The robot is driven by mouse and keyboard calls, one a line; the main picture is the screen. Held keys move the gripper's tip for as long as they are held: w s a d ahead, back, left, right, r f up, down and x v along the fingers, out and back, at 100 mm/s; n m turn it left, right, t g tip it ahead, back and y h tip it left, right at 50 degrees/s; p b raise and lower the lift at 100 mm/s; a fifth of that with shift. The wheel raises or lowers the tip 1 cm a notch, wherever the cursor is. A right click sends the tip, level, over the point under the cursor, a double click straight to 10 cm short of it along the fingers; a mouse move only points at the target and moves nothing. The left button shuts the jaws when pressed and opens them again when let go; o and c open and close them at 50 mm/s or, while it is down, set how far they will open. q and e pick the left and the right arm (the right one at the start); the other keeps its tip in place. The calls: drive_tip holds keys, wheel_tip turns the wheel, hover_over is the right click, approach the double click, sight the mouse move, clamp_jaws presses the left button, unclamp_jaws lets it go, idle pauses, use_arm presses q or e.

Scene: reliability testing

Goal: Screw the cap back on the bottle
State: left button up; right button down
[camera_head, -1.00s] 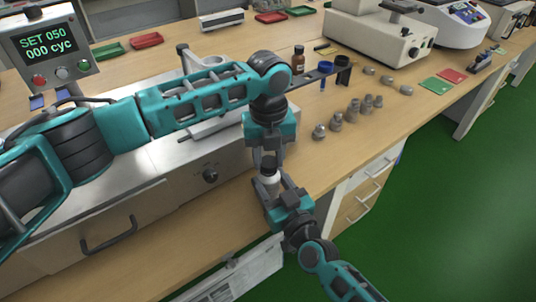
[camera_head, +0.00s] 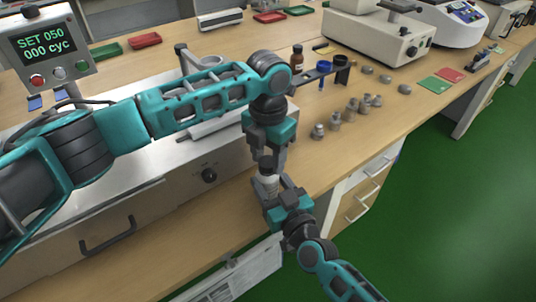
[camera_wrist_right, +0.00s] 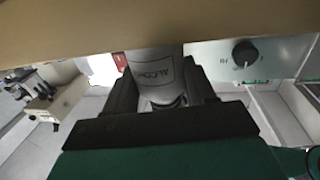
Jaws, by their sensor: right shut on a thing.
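My right gripper (camera_head: 271,187) is shut on the bottle from below and in front. In the right wrist view the bottle (camera_wrist_right: 158,68) shows as a pale cylinder with dark print between the right gripper's fingers (camera_wrist_right: 158,95). My left gripper (camera_head: 267,155) points down directly over the bottle, at the cap. Whether its fingers press on the cap is too small to tell. The cap's threads and seating are hidden.
The bench edge (camera_head: 232,217) runs beside the grippers. Several small grey metal parts (camera_head: 335,118) stand on the bench to the right, near a brown bottle (camera_head: 297,58) and a dark bracket (camera_head: 318,72). A display (camera_head: 45,46) reads SET 050, 000 cyc. Green floor lies open at the right.

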use_arm(q)
drive_tip(key=shift+o, duration=1.2)
drive_tip(key=shift+r, duration=2.25)
drive_tip(key=shift+c, duration=0.4)
